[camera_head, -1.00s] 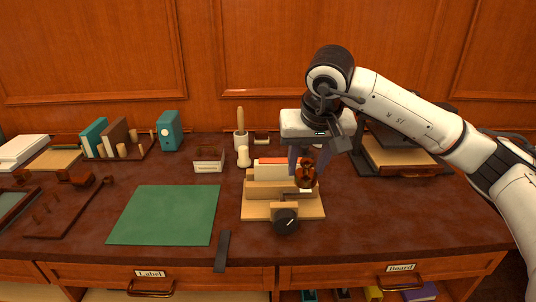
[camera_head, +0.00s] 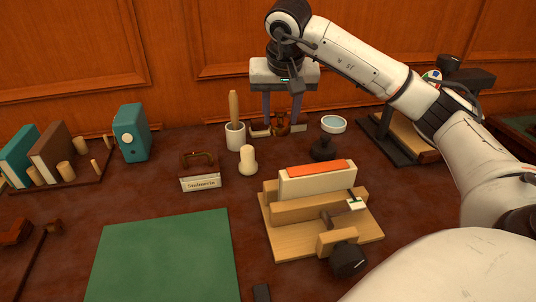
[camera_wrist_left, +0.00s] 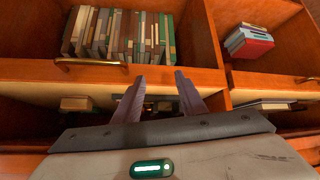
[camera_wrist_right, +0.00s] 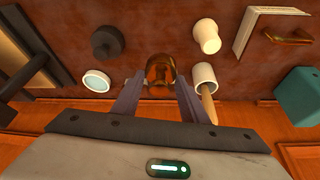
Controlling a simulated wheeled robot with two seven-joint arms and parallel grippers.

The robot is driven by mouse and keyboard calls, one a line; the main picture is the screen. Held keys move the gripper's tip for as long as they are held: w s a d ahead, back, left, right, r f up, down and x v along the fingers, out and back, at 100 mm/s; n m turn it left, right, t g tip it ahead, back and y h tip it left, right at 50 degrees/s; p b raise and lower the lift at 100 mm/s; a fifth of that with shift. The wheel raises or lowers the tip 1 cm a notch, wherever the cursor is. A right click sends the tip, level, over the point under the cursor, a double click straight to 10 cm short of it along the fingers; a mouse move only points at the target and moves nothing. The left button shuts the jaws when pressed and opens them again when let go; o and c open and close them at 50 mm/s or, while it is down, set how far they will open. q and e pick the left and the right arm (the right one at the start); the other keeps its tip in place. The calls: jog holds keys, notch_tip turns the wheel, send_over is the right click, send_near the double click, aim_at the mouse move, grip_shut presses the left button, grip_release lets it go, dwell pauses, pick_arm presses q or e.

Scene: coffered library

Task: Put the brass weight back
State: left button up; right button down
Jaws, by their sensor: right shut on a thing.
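The brass weight (camera_head: 281,124) is between the fingers of my right gripper (camera_head: 281,122) at the back of the desk, right of the pestle cup. It also shows in the right wrist view (camera_wrist_right: 160,70), with my right gripper (camera_wrist_right: 158,88) shut on it. The weight is low, at about desk height; I cannot tell whether it touches the surface. Small pale wooden pieces (camera_head: 258,131) show on either side of it, partly hidden by the fingers. My left gripper (camera_wrist_left: 158,80) is open and empty in the left wrist view, in front of shelves.
A cup (camera_head: 235,136) with a wooden handle and a cream pestle-like piece (camera_head: 248,160) stand left of the weight. A white-rimmed dish (camera_head: 333,124) and a black knobbed object (camera_head: 323,149) are right. The wooden press (camera_head: 310,222) stands in front. The green mat (camera_head: 165,260) is clear.

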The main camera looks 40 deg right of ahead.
aim_at(282, 125)
jog(key=f, duration=0.4)
jog(key=shift+s+f, duration=0.2)
jog(key=shift+f, duration=0.05)
jog(key=shift+w+f, duration=0.1)
jog(key=shift+f, duration=2)
jog(key=shift+f+b, duration=0.15)
jog(key=shift+b, duration=0.15)
jog(key=c, duration=1.1)
grip_release()
jog(key=shift+a+r, duration=0.1)
jog(key=shift+r, duration=0.35)
jog(key=p+v, duration=0.1)
jog(key=v, duration=1)
jog(key=shift+r, duration=0.15)
